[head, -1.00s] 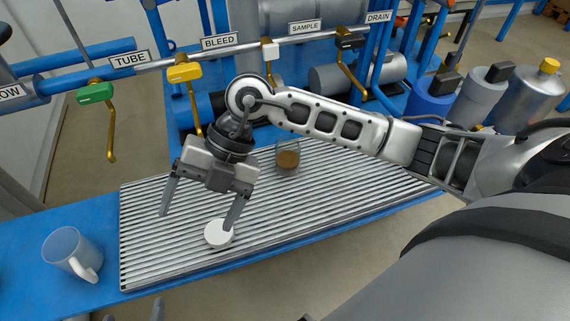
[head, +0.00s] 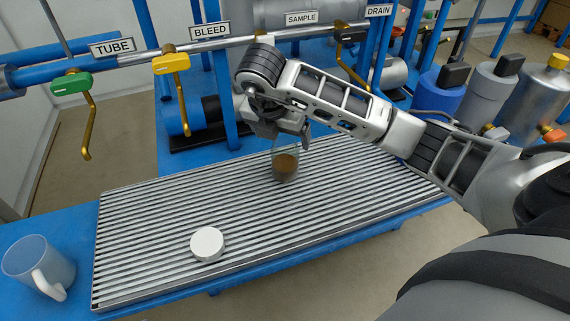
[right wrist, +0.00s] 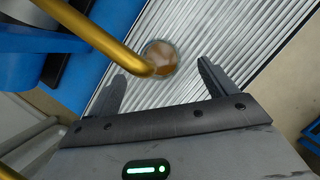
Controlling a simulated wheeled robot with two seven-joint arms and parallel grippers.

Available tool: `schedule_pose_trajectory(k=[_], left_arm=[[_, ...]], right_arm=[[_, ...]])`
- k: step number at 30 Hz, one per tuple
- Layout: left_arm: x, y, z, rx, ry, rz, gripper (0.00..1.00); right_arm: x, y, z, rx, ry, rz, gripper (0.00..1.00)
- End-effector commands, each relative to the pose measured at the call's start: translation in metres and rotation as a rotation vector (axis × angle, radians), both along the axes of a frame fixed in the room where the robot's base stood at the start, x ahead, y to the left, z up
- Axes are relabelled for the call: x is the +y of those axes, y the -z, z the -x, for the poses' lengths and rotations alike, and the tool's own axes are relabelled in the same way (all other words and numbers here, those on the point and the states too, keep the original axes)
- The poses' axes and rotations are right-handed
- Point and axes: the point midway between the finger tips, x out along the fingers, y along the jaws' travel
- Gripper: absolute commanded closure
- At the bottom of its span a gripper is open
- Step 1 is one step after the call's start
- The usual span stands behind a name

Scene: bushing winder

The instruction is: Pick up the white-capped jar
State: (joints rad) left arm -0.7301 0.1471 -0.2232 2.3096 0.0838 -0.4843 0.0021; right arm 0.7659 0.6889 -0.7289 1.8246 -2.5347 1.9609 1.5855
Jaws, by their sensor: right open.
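A round white cap (head: 208,244) is on the ribbed tray near its front left in the head view; I see its top and a short white side, and cannot tell how much jar is under it. A clear glass jar with brown contents (head: 285,166) stands further back on the tray. My right gripper (head: 290,127) is at that brown jar, largely hidden by its own wrist in the head view. In the right wrist view its two fingers (right wrist: 160,76) are apart, with the brown jar (right wrist: 162,55) beyond and between their tips. The white cap is not seen there. My left gripper is out of view.
A pipe with green (head: 70,84), yellow (head: 171,64) and black valve handles runs behind. A brass handle (right wrist: 115,45) crosses the right wrist view close to the gripper. The tray's front is clear around the cap.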

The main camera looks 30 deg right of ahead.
Motion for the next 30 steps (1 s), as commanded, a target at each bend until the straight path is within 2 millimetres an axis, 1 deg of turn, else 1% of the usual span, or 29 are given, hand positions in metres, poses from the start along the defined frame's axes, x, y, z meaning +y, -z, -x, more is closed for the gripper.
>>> schedule_pose_trajectory(k=[4, 9, 12, 15, 21, 22, 23, 24, 26, 27, 29, 30], left_arm=[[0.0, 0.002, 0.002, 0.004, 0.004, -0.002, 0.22], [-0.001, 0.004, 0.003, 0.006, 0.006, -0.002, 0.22], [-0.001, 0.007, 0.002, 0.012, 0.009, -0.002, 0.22], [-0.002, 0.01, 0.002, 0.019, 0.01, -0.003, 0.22], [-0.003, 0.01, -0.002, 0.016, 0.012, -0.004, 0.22], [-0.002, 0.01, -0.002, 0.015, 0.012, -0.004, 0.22], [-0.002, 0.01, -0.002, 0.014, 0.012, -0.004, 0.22], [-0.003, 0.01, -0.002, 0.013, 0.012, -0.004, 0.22], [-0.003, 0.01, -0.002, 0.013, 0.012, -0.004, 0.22], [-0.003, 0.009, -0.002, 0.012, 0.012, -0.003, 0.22], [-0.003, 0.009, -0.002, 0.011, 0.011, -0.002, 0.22], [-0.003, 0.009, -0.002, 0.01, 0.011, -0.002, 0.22]], right_arm=[[-0.003, 0.009, -0.002, 0.0, 0.001, 0.0, 0.16], [-0.012, 0.034, -0.008, 0.003, 0.002, 0.001, 0.16], [-0.016, 0.045, -0.011, 0.002, 0.0, -0.001, 0.16], [-0.017, 0.05, -0.013, -0.001, -0.002, -0.002, 0.16], [-0.017, 0.05, -0.013, -0.001, -0.003, -0.001, 0.16], [-0.017, 0.05, -0.013, -0.001, -0.002, -0.001, 0.19], [-0.017, 0.05, -0.013, -0.001, -0.002, -0.001, 0.27], [-0.017, 0.05, -0.013, -0.001, -0.002, -0.001, 0.38], [-0.017, 0.05, -0.013, -0.001, -0.002, -0.001, 0.55], [-0.017, 0.05, -0.013, -0.001, -0.002, -0.001, 0.66], [-0.017, 0.05, -0.013, -0.001, -0.002, -0.001, 0.68], [-0.017, 0.05, -0.013, -0.002, -0.002, -0.001, 0.72]])
